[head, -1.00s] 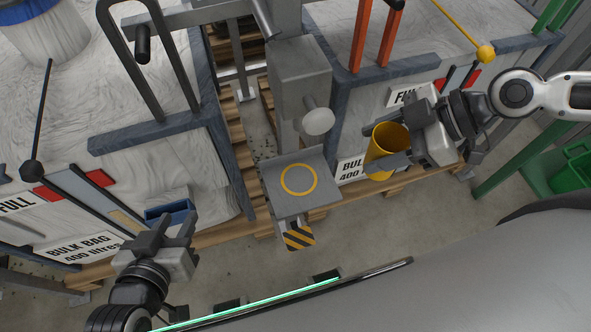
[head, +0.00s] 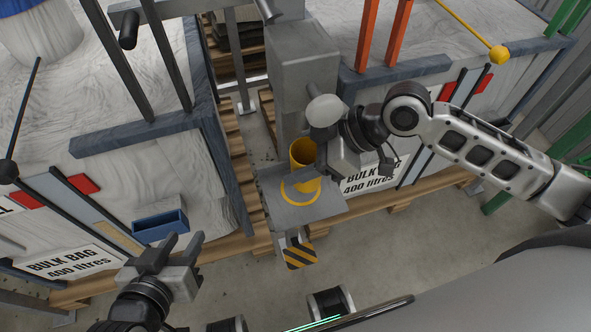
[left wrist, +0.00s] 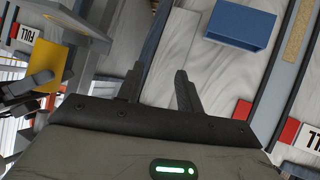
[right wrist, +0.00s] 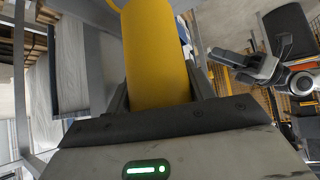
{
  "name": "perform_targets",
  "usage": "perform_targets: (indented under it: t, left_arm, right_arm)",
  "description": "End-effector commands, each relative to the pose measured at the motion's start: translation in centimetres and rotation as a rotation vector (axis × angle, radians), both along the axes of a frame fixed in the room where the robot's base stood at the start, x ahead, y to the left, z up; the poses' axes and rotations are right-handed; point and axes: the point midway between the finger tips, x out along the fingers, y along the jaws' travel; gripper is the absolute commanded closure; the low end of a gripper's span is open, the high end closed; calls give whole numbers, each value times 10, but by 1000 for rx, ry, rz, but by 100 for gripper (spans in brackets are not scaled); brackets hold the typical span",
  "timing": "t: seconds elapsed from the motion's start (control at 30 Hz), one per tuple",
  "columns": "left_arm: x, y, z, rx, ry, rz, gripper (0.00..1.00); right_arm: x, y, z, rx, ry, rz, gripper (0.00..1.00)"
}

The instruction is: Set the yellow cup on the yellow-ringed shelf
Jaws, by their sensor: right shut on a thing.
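The yellow cup (head: 303,154) is upright or nearly so above the grey shelf (head: 325,207) in the head view. It hides the back part of the yellow ring (head: 288,194). I cannot tell whether its base touches the shelf. My right gripper (head: 324,162) is shut on the cup from the right side. In the right wrist view the cup (right wrist: 157,55) fills the space between the fingers. My left gripper (head: 181,243) is open and empty, left of the shelf; its two fingers stand apart in the left wrist view (left wrist: 157,85).
White bulk bags (head: 165,190) stand on both sides. A blue open box (head: 160,225) is on the left bag's front, near my left gripper.

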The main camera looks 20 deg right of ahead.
Motion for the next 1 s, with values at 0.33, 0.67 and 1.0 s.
perform_targets:
  t: [0.33, 0.67, 1.0]
  left_arm:
    - [1, -3, -16, -5, 20, -10, 64]
    - [4, -4, -22, 0, 38, -21, 64]
    - [4, -5, -21, 0, 35, -21, 64]
  right_arm:
    - [4, 8, -35, 0, 3, -1, 71]
    - [4, 7, -41, 0, -1, 0, 71]
    - [4, 7, -43, -1, 0, 0, 37]
